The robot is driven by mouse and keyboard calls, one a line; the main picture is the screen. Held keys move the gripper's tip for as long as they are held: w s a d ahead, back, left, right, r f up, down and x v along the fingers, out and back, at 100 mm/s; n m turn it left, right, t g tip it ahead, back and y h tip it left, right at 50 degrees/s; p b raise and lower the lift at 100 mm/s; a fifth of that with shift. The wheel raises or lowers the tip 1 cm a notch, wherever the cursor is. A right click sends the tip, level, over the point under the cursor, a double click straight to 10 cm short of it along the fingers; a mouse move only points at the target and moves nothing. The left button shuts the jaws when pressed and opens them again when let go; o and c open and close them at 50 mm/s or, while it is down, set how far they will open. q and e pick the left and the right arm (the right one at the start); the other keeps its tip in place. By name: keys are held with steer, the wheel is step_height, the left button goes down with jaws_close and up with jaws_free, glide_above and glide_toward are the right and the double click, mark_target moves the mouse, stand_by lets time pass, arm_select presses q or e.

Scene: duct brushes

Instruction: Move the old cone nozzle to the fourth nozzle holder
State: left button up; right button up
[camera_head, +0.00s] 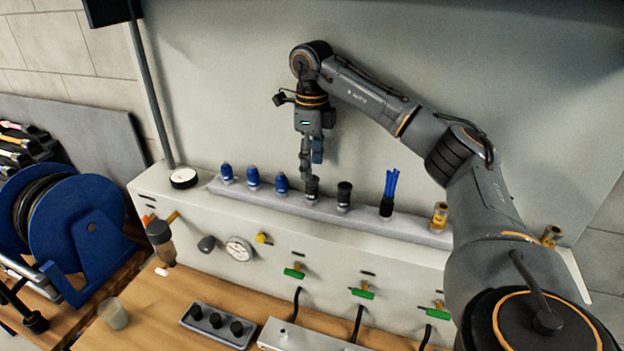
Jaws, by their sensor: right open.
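My right gripper (308,170) is above the grey rail (400,226) on top of the machine, pointing down. Its fingers are open and close over a dark nozzle (312,190), the fourth piece from the left on the rail. I cannot tell whether they touch it. Another dark nozzle (344,197) stands just to its right. Three blue nozzles (253,180) stand upright to its left. I cannot tell for certain which piece is the old cone nozzle. My left gripper is not in view.
A dark holder with blue rods (388,196) and a yellow-banded piece (438,217) stand farther right on the rail. A grey tray with dark knobs (217,326) lies on the wooden bench. A blue hose reel (75,220) is at the left. Green-handled valves (362,293) line the machine's front.

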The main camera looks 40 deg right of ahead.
step_height(320, 180, up, 5)
steer(key=shift+r, duration=0.1)
stand_by(0.7)
